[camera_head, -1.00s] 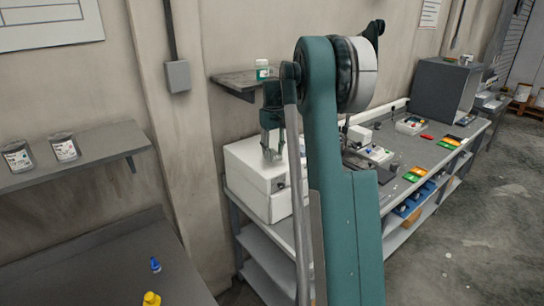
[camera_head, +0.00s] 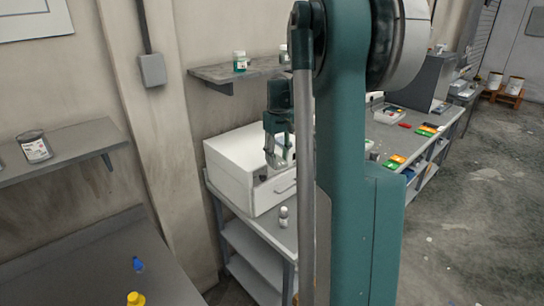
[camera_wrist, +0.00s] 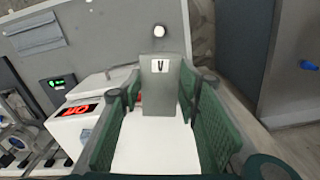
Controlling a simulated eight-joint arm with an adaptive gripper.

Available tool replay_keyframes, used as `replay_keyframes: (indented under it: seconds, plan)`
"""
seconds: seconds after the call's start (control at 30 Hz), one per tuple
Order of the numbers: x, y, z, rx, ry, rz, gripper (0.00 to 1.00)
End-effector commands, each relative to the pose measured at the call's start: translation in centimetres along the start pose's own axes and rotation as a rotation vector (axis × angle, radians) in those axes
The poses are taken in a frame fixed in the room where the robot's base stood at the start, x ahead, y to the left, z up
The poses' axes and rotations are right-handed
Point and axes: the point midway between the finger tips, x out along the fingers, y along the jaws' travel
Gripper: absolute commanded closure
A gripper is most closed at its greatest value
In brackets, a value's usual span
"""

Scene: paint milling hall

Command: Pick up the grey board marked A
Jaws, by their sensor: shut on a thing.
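In the wrist view a grey board (camera_wrist: 160,108) stands between the two green fingers of my gripper (camera_wrist: 160,100). Its small white label has a dark mark that looks like a V or an upside-down A. My gripper is shut on this board. In the head view my gripper (camera_head: 278,150) hangs in front of the white box-shaped device (camera_head: 232,162), with a pale piece between its fingers. The head view is too small to read a letter, and my arm hides part of the bench.
A wall shelf (camera_head: 215,72) carries a green-labelled jar (camera_head: 239,61) near my gripper. A small grey-white bottle (camera_head: 284,217) stands on the bench's near end. A lower surface at left holds a blue bottle (camera_head: 138,264) and a yellow one (camera_head: 136,298). Open floor lies at right.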

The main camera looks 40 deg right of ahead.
Motion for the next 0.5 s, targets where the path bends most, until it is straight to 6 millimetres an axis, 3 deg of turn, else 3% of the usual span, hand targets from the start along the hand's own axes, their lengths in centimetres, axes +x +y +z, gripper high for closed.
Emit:
replay_keyframes:
  seconds: [0.5]
  plan:
    - [0.0, 0.29, 1.22, 0.001, 0.0, 0.0, 0.79]
